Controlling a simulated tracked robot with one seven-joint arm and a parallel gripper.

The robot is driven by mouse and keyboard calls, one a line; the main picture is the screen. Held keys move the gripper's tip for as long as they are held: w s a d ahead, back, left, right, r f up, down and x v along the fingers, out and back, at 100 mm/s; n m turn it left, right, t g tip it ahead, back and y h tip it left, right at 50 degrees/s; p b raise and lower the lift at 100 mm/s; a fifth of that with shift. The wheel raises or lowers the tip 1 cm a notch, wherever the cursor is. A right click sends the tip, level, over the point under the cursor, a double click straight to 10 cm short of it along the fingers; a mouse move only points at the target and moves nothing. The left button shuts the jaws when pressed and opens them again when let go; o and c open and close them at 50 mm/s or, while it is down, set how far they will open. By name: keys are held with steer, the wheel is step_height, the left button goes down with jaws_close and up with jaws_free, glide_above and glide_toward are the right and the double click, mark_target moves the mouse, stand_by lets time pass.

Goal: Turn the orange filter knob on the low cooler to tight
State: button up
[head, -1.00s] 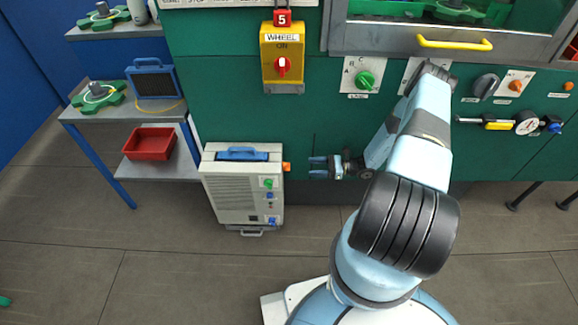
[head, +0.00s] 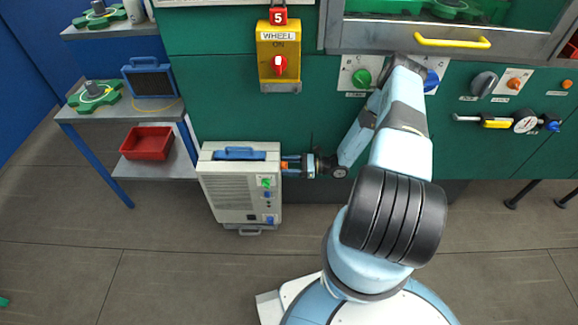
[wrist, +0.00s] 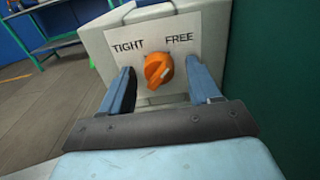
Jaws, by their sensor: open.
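The low cooler (head: 226,190) is a pale box with a blue handle on top, standing on the floor against the green wall. Its orange filter knob (wrist: 156,70) sits on the side face, under the labels TIGHT on the left and FREE on the right. My gripper (wrist: 159,68) is open, with one blue finger on each side of the knob and a visible gap to each. In the head view my gripper (head: 291,164) reaches the cooler's right side, and its fingers partly hide the knob.
The green wall (wrist: 270,70) runs close along the right in the wrist view. A yellow WHEEL switch (head: 280,50) hangs above the cooler. A shelf with a red bin (head: 147,143) stands to the left. The floor in front is clear.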

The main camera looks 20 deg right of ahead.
steer(key=shift+c, duration=0.3)
steer(key=c, duration=0.9)
steer(key=shift+s+d, duration=0.1)
steer(key=shift+d, duration=0.25)
steer(key=shift+c, duration=0.4)
steer(key=n, duration=0.9)
steer(key=a+n, duration=0.1)
steer(key=n, duration=0.4)
steer(key=shift+s+f+n, duration=0.1)
steer(key=shift+s+n, duration=0.1)
steer(key=shift+n, duration=1.8)
steer(key=shift+d+f, duration=0.1)
